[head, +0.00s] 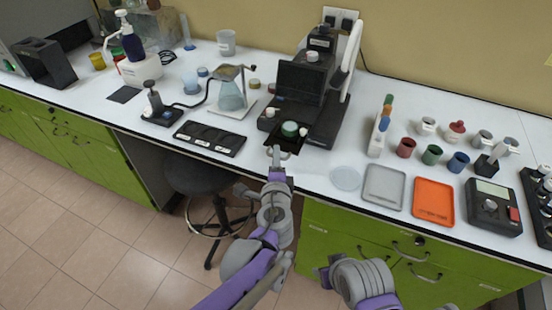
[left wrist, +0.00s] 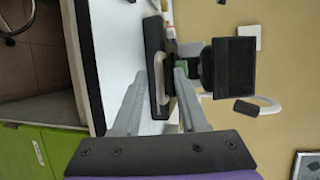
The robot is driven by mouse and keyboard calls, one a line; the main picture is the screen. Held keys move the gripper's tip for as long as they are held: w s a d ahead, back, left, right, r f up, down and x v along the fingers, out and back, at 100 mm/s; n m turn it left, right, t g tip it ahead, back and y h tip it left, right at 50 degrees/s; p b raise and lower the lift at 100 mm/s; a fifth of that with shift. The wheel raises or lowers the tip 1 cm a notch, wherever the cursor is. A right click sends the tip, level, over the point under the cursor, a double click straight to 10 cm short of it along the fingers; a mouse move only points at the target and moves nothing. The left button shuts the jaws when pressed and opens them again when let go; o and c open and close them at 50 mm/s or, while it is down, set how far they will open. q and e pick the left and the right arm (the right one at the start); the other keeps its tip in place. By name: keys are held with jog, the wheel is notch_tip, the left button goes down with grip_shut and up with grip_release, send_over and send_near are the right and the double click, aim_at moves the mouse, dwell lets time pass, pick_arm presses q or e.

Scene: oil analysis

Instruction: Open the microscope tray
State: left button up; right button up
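The dark microscope (head: 300,80) stands at the back middle of the bench. A low black tray (head: 283,142) sticks out at its front, beside a round green-topped piece (head: 290,129). My left gripper (head: 274,152) is at the bench's front edge, just in front of this tray. In the left wrist view its fingers (left wrist: 158,98) are spread apart, with a pale handle (left wrist: 161,80) on a dark panel (left wrist: 153,50) between and beyond them. I see no clear contact. My right arm shows at the lower right; its gripper is too unclear to read.
A black slotted plate (head: 210,138) and a stand with a flask (head: 230,95) lie left of the microscope. A grey tray (head: 384,187), an orange tray (head: 433,202) and several coloured cups are to the right. A stool (head: 197,176) stands below the bench.

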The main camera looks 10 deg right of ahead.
pick_arm(q)
jog(key=v, duration=1.1)
jog(key=shift+p, duration=0.45)
jog(key=shift+w, duration=0.1)
jog(key=s+a+f+n+g+y+p, duration=0.2)
jog(key=s+a+n+g+y+p, duration=0.15)
jog(key=a+n, duration=0.6)
jog(key=s+a+f+n+g+y+p, duration=0.1)
jog(key=s+a+n+g+y+p, duration=0.25)
jog(key=a, duration=1.15)
jog(key=s+a+f+n+g+h, duration=0.1)
jog(key=s+n+g+h, duration=0.2)
jog(key=s+n, duration=0.4)
jog(key=shift+s+a+n+h, duration=0.25)
jog(key=shift+s+n+h, duration=0.1)
jog(key=shift+n+h, duration=0.2)
